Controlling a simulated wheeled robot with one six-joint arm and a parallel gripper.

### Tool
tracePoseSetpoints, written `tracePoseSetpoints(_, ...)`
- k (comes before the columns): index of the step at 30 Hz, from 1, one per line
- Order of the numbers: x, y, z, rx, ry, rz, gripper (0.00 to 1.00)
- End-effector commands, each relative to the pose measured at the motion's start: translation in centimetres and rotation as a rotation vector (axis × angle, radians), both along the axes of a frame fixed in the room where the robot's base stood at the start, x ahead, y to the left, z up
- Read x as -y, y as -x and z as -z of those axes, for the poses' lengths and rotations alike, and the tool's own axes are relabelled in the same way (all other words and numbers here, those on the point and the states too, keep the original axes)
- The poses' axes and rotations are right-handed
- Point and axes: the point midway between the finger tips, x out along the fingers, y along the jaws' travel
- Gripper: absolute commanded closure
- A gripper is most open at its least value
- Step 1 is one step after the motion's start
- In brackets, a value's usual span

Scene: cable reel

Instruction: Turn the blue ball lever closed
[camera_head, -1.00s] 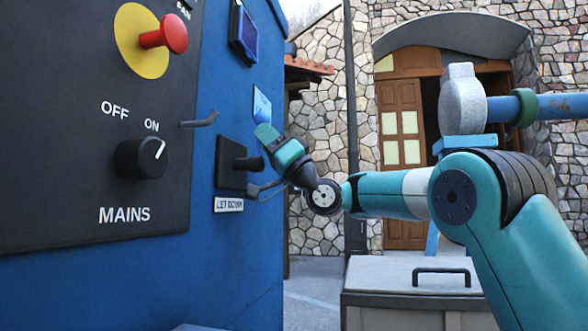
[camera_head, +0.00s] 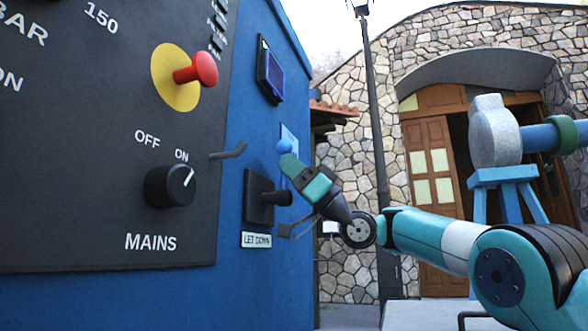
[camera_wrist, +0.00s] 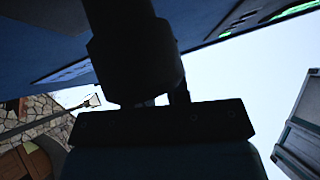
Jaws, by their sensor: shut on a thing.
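The lever's arm below the ball is hidden by my gripper. A black square plate with a stubby black shaft (camera_head: 270,197) sits just left of my gripper, above a "LET DOWN" label (camera_head: 256,240). In the wrist view a dark silhouette (camera_wrist: 137,60) fills the middle; its details are too dark to tell.
The dark panel left carries a red button (camera_head: 204,69) on a yellow disc and the MAINS knob (camera_head: 170,186), set to ON. A small screen (camera_head: 270,72) is above.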

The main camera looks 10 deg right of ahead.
Motion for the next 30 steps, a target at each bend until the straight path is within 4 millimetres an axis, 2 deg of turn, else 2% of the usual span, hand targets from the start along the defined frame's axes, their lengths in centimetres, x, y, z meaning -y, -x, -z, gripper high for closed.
tracePoseSetpoints(1,-0.3,0.2,-0.7,0.012,0.004,0.007,1.00)
tracePoseSetpoints(2,-0.3,0.3,-0.7,0.013,0.004,0.008,0.82)
tracePoseSetpoints(5,-0.3,0.3,-0.7,0.013,0.003,0.007,0.59)
tracePoseSetpoints(20,0.5,0.1,0.0,0.004,0.001,0.010,0.59)
tracePoseSetpoints(26,2.4,0.7,2.2,0.001,-0.002,0.012,0.59)
tracePoseSetpoints(30,4.6,1.7,4.9,0.001,-0.002,0.012,0.59)
